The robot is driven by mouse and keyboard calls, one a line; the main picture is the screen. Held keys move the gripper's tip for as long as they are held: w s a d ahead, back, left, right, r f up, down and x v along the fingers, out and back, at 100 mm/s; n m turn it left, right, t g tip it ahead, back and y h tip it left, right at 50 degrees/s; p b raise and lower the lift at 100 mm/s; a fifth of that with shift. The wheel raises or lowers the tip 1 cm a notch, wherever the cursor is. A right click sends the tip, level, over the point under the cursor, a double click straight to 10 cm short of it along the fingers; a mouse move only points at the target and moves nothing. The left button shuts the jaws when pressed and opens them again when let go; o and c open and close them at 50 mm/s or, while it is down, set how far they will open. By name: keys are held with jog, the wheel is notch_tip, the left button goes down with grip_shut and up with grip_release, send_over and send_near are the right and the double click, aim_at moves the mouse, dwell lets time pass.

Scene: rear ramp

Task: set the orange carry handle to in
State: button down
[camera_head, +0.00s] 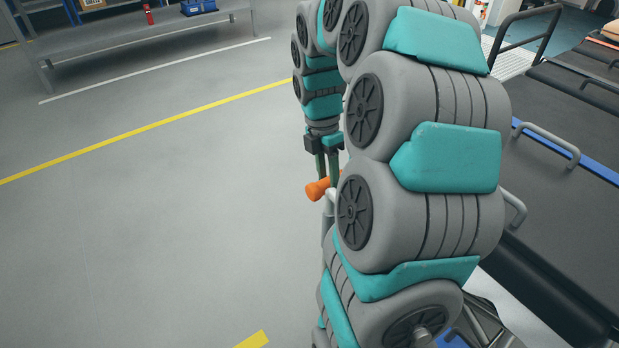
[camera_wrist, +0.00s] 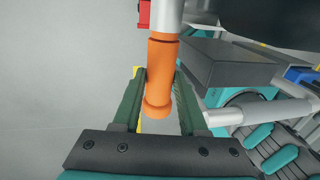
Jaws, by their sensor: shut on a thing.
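The orange carry handle (camera_wrist: 161,70) is a short orange cylinder with a rounded end, fixed on a pale grey tube, in the middle of the wrist view. My gripper (camera_wrist: 159,78) has its two dark green fingers on either side of the handle and is shut on it. In the head view the handle (camera_head: 318,189) pokes out to the left beside my arm. There my gripper (camera_head: 329,172) points down at it from above, and my arm hides much of what lies behind.
Pale grey tubes and a dark box (camera_wrist: 225,62) are close by in the wrist view. Dark ramp panels with grey grab bars (camera_head: 545,142) lie on the right of the head view. A metal bench (camera_head: 130,38) stands at the back left. The grey floor (camera_head: 150,220) at left is clear.

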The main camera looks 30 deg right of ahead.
jog(key=shift+d, duration=0.55)
jog(key=shift+c, duration=2.2)
grip_release()
jog(key=shift+d, duration=0.1)
notch_tip(320, 180, up, 8)
jog(key=w, duration=0.1)
jog(key=shift+w+f, duration=0.15)
jog(key=shift+w, duration=0.1)
